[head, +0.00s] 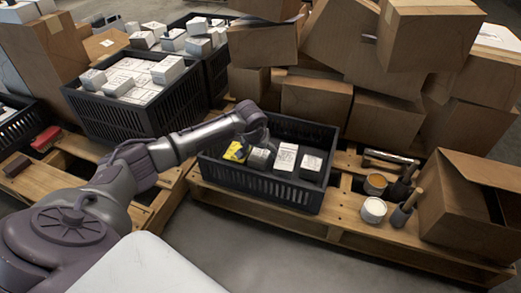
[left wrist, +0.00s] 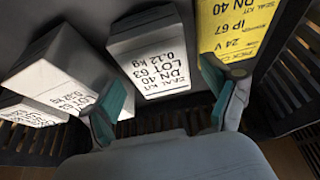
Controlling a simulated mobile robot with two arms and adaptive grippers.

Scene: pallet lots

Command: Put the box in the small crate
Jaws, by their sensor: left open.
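The small black crate (head: 262,188) stands on a wooden pallet near the middle of the head view. Inside it are a yellow box (head: 235,151) and several white-topped boxes (head: 285,158) in a row. My left gripper (head: 258,138) is over the crate, open and empty. In the left wrist view its two teal-padded fingers (left wrist: 165,92) are spread, with a grey-white labelled box (left wrist: 150,50) showing between and beyond them. The yellow box (left wrist: 232,30) is beside the right finger. Two more labelled boxes (left wrist: 65,75) are at left. My right gripper is out of view.
A larger black crate (head: 165,112) full of white boxes stands at left. Stacked cardboard boxes (head: 315,98) rise behind the small crate. Open tins (head: 373,210) and dark handled tools (head: 402,212) are on the pallet at right, beside an open carton (head: 465,215).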

